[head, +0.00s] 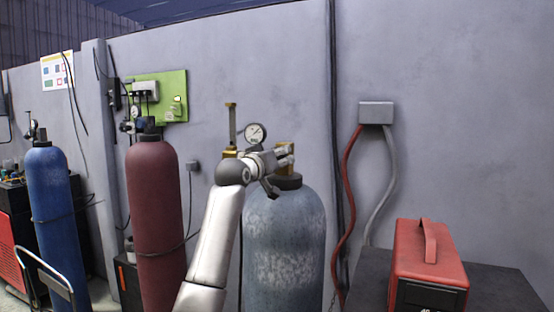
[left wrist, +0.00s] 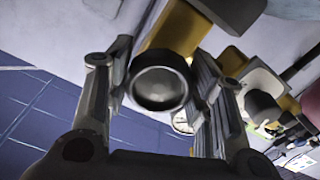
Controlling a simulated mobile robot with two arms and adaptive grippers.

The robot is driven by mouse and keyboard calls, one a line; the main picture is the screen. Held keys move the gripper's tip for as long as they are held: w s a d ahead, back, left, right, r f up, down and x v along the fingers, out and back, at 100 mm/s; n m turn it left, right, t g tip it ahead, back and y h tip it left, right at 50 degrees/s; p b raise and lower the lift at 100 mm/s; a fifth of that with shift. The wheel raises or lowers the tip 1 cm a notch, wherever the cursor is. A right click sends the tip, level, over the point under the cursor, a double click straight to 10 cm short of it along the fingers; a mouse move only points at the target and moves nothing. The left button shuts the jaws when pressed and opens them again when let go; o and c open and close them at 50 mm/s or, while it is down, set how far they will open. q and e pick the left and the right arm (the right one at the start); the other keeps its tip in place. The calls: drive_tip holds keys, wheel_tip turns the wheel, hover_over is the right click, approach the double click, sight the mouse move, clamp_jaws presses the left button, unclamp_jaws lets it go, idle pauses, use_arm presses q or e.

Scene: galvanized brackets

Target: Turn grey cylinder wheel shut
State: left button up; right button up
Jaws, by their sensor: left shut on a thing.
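The mottled grey cylinder (head: 285,240) stands upright near the middle of the head view, with a brass valve body (head: 288,147) on its dark neck. A round gauge (head: 256,133) sits left of the valve. My left gripper (head: 280,160) is at valve height, in front of the brass body. In the left wrist view, the dark round wheel (left wrist: 160,84) lies between the two fingers of my left gripper (left wrist: 163,76), which is shut on it. In the head view the gripper mostly hides the wheel. My right gripper is not in view.
A dark red cylinder (head: 155,205) and a blue cylinder (head: 55,210) stand to the left. A red machine (head: 428,268) sits on a dark table (head: 500,290) at the right. A grey wall box (head: 376,113) has a red and a grey cable hanging below it.

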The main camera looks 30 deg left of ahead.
use_arm(q)
drive_tip(key=shift+f+m, duration=0.15)
drive_tip(key=shift+m, duration=0.95)
drive_tip(key=o, duration=1)
drive_tip(key=shift+o, duration=0.2)
drive_tip(key=s, duration=1.2)
drive_tip(key=shift+d, duration=0.3)
